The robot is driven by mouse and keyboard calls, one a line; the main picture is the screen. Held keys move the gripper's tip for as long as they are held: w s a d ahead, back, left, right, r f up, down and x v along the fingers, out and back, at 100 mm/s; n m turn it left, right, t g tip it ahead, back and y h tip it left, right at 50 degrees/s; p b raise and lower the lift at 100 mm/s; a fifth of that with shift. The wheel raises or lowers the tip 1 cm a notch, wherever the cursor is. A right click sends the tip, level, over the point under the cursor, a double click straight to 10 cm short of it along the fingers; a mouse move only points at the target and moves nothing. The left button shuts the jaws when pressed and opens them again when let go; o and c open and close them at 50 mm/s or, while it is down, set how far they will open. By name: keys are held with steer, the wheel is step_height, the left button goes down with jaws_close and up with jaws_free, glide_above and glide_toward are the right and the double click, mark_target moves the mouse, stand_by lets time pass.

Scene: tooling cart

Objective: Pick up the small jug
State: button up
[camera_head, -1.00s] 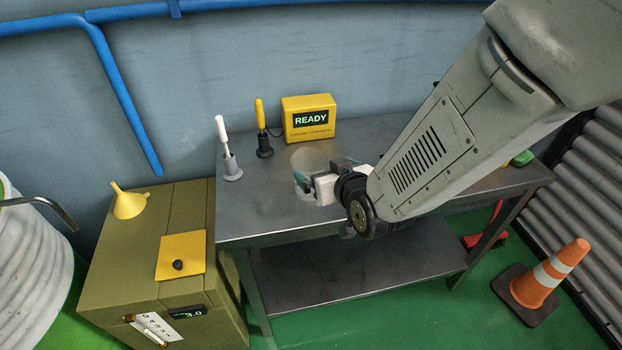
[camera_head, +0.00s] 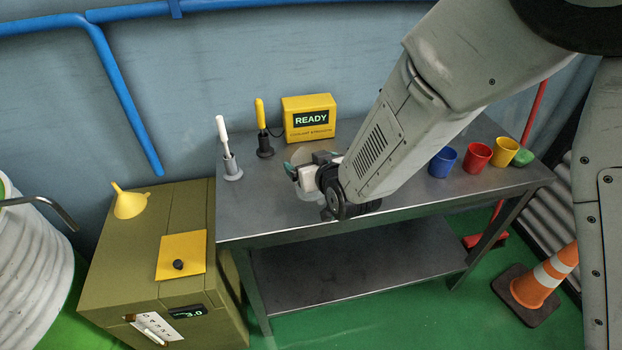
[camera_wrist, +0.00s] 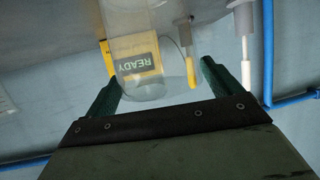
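The small jug is a clear, see-through vessel (camera_head: 302,154) on the left part of the grey metal cart top, partly hidden by my gripper. In the wrist view the jug (camera_wrist: 150,62) shows ahead, with its near end between the two green fingers. My gripper (camera_head: 308,163) is at the jug, low over the cart top. In the wrist view my gripper (camera_wrist: 160,82) is open, with a gap between the jug and the right finger. Whether the left finger touches the jug I cannot tell.
A yellow READY box (camera_head: 309,119) stands behind the jug. A white-handled tool (camera_head: 222,133) and a yellow-handled tool (camera_head: 260,115) stand upright in holders to the left. Blue (camera_head: 442,162), red (camera_head: 477,157) and yellow (camera_head: 504,151) cups stand at the right of the cart (camera_head: 400,205).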

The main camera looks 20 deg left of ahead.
steer(key=c, duration=0.9)
steer(key=shift+c, duration=0.2)
steer(key=shift+r, duration=0.2)
